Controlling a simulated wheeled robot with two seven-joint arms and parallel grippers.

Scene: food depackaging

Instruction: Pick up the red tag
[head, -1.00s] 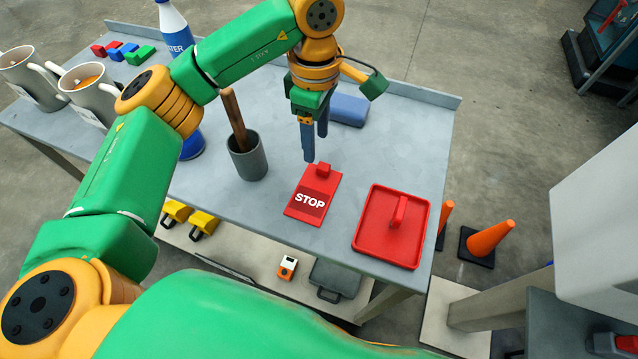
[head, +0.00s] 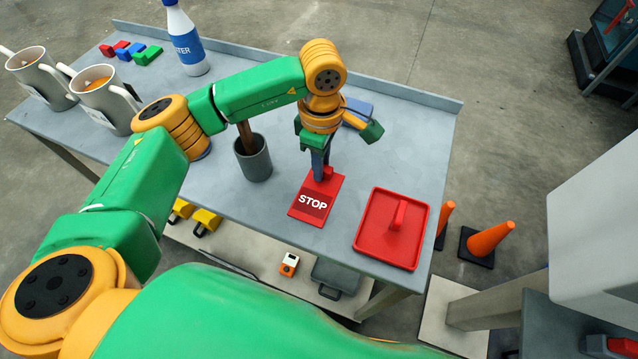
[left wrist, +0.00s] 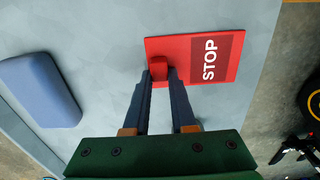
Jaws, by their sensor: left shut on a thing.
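The red tag (head: 309,207) with white STOP lettering lies flat on the grey table, left of a red tray. It also shows in the left wrist view (left wrist: 195,46). My left gripper (head: 320,172) reaches down over the tag's far end. In the left wrist view, the fingers of my left gripper (left wrist: 162,74) are shut on the small red raised block of the tag (left wrist: 158,64), one finger on each side. The tag appears to rest on the table. My right gripper is not in view.
The red tray (head: 372,240) with a handle lies close right of the tag. A grey cup (head: 257,162) with a wooden stick stands to the left. A blue block (head: 357,108) lies behind the gripper. Two mugs and a water bottle (head: 186,42) stand farther left.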

